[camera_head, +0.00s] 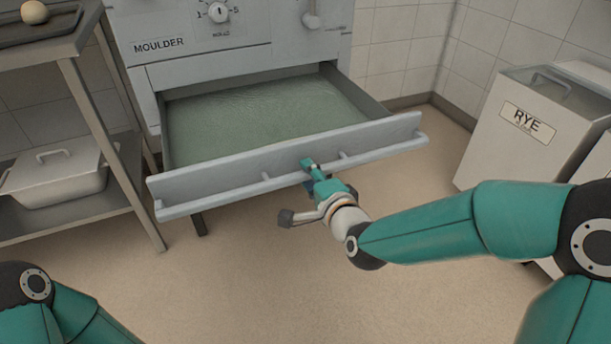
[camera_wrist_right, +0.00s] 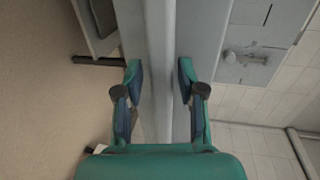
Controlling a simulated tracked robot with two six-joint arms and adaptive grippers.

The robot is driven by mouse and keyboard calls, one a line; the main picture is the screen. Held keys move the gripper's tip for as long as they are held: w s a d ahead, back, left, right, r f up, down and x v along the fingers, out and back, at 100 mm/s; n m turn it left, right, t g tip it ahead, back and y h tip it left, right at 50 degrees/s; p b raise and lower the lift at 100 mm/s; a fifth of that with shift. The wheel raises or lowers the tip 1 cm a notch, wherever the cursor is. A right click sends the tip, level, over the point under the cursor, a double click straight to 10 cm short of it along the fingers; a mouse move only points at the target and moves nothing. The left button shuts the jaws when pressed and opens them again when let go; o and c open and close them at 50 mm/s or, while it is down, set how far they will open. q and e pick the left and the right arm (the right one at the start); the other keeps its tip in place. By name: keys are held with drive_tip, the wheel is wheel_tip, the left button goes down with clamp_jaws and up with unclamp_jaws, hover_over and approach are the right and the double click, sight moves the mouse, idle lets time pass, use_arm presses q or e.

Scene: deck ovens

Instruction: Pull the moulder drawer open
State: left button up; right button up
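The moulder (camera_head: 205,45) stands at the back, with its name on a label. Its drawer (camera_head: 165,185) is pulled out, and the greenish inside surface shows. A long handle bar (camera_head: 235,188) runs along the drawer front on short posts. My right gripper (camera_head: 307,168) is at the bar, right of its middle. The finger contact is partly hidden. Only part of my left arm shows at the lower left; its gripper is out of view.
A steel table (camera_head: 75,45) with a lower shelf stands at the left, holding a lidded pan (camera_head: 60,178). A white RYE bin (camera_head: 490,145) stands at the right. The floor (camera_head: 215,285) before the drawer is clear apart from my arms.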

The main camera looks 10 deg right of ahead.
drive_tip(key=v, duration=0.6)
drive_tip(key=shift+s, duration=0.3)
